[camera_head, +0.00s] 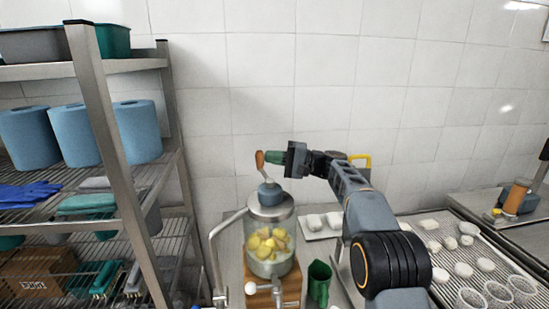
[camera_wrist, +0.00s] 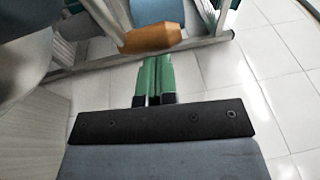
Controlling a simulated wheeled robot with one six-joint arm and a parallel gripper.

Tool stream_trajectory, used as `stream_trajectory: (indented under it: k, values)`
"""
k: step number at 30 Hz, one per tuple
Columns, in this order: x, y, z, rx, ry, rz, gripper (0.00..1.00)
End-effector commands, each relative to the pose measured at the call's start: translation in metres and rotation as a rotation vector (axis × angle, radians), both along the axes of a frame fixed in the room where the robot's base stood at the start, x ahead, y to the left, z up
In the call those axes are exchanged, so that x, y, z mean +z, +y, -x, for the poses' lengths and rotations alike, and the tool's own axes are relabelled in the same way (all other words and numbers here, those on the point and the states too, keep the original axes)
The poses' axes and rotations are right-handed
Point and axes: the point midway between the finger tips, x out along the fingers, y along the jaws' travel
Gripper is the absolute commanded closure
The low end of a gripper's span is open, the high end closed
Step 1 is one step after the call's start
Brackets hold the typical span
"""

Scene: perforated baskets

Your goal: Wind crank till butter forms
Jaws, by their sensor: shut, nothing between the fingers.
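A glass churn jar (camera_head: 262,246) with a grey lid stands on a wooden base. Yellow lumps (camera_head: 268,243) show inside it with pale liquid lower down. A crank rises from the lid and ends in an orange-brown wooden handle (camera_head: 260,160); the handle shows large in the wrist view (camera_wrist: 152,38). My gripper (camera_head: 270,157) is to the right of the handle, its green fingers pointing at it. In the wrist view the fingers (camera_wrist: 153,62) are pressed together and empty, with their tips at the handle's near side. I cannot tell whether they touch it.
A metal rack (camera_head: 120,165) with blue rolls (camera_head: 68,135) stands close on the left. A bent metal pipe (camera_head: 214,245) is beside the jar. A green cup (camera_head: 319,282) stands right of it. A perforated tray (camera_head: 480,255) with white pieces lies on the right.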

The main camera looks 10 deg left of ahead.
Motion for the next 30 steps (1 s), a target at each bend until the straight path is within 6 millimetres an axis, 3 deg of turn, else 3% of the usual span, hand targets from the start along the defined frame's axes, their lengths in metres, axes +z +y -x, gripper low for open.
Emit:
stream_trajectory:
  k: [12, 17, 30]
  values:
    - [0.000, 0.000, 0.000, 0.000, 0.000, 0.000, 1.00]
    - [-0.002, -0.008, -0.001, -0.002, 0.000, 0.000, 1.00]
    - [-0.012, -0.092, -0.004, -0.004, -0.001, 0.000, 1.00]
